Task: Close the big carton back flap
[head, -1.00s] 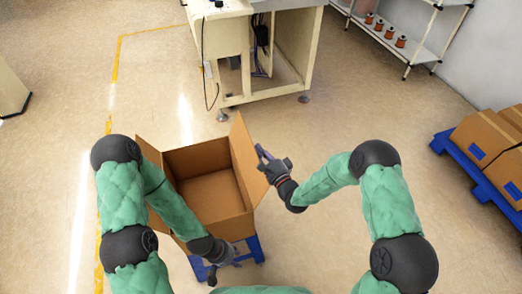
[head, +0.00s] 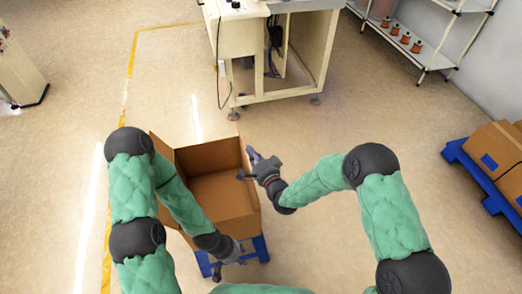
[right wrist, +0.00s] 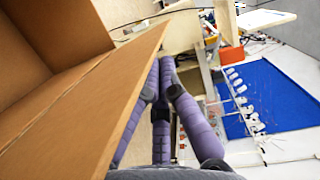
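The big carton (head: 222,190) stands open in the head view, with its inside bare. Its left flap (head: 160,151) sticks up and outward. I cannot clearly make out the back flap beyond the far edge. My right gripper (head: 246,164) is at the carton's right side, fingers spread, one pointing over the rim area; whether it touches is unclear. In the right wrist view a brown cardboard panel (right wrist: 85,105) lies left of the purple fingers (right wrist: 165,95). My left gripper (head: 228,269) is at the near side of the carton, fingers apart and empty.
A blue stand (head: 258,248) is under the carton. A cream machine table (head: 240,60) stands behind it. A shelf with spools (head: 405,38) is at the back right. Cartons on a blue pallet (head: 465,158) are at the right. The floor between is clear.

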